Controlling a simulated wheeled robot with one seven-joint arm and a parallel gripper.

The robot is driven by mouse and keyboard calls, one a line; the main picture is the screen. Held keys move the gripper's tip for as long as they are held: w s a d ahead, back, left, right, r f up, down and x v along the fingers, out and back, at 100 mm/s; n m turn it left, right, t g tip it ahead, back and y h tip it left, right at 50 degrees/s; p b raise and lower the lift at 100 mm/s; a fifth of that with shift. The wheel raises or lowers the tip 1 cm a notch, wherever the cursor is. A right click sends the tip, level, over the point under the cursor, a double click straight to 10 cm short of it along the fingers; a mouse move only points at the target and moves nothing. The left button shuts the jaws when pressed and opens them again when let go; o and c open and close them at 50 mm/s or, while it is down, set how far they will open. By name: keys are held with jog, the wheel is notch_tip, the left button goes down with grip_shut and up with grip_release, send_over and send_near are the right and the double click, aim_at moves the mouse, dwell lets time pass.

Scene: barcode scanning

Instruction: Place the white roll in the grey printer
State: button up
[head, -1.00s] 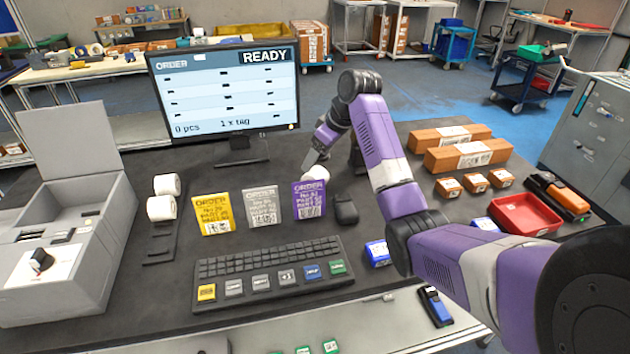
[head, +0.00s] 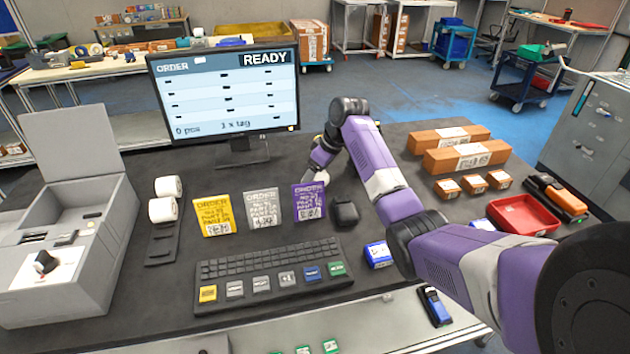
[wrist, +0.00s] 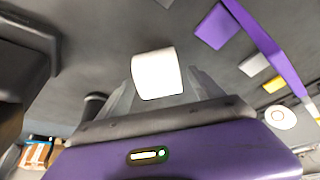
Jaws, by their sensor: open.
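The grey printer (head: 62,304) stands at the left of the table with its lid (head: 70,145) raised and its compartment exposed. A white roll (wrist: 157,73) lies between the two fingers of my open gripper (wrist: 162,82) in the wrist view. I cannot tell whether the fingers touch it. In the head view my gripper (head: 320,173) is low behind the purple order card, and the roll there is mostly hidden. Two more white rolls (head: 168,187) (head: 162,210) sit on a dark holder right of the printer.
Yellow (head: 212,215), grey (head: 262,208) and purple (head: 309,202) order cards stand in a row behind the keyboard (head: 270,265). A monitor (head: 225,95) stands behind them. A dark mouse-like object (head: 345,212) is near the purple card. Boxes and a red tray (head: 523,215) are at right.

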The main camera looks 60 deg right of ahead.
jog(key=shift+c, duration=0.3)
jog(key=c, duration=1.4)
grip_shut()
jog(key=shift+r, duration=0.2)
